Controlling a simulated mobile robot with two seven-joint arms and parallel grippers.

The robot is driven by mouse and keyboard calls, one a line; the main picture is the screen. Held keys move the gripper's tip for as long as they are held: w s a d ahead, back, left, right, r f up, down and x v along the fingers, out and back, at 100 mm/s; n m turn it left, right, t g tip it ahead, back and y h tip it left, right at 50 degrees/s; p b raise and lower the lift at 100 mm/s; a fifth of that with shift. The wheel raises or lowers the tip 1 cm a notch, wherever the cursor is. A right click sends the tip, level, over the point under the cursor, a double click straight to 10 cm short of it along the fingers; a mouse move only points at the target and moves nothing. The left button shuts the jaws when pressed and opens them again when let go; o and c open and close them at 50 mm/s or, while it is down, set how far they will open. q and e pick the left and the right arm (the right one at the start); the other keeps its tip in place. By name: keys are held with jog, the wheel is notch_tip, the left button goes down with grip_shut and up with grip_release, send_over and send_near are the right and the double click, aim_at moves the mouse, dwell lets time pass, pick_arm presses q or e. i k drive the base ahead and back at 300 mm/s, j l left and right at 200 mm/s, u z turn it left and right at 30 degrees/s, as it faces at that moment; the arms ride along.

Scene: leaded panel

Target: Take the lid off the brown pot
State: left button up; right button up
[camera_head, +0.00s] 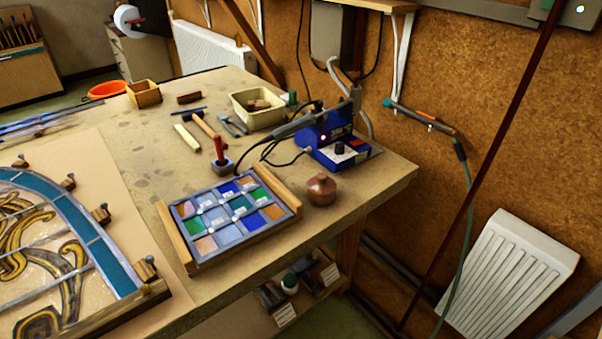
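The brown pot (321,192) is small, round and glossy. It stands upright near the right front edge of the workbench, between the coloured-glass panel and the blue soldering station. A small knob shows on top of it, so its lid (321,178) appears to be on. The line between lid and pot is too small to make out. Neither of my grippers is in view.
The leaded panel of coloured squares (227,213) lies left of the pot between wooden strips. The blue soldering station (338,146) with its cables stands behind the pot. The workbench (372,180) is bare to the pot's right. A hammer (206,125) lies farther back.

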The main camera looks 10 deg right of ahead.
aim_at(321, 186)
jog(key=i+l+u, duration=0.15)
jog(key=l+u, duration=0.2)
jog(key=i+l+u, duration=0.1)
jog(key=l+u, duration=0.25)
jog(key=l, duration=0.1)
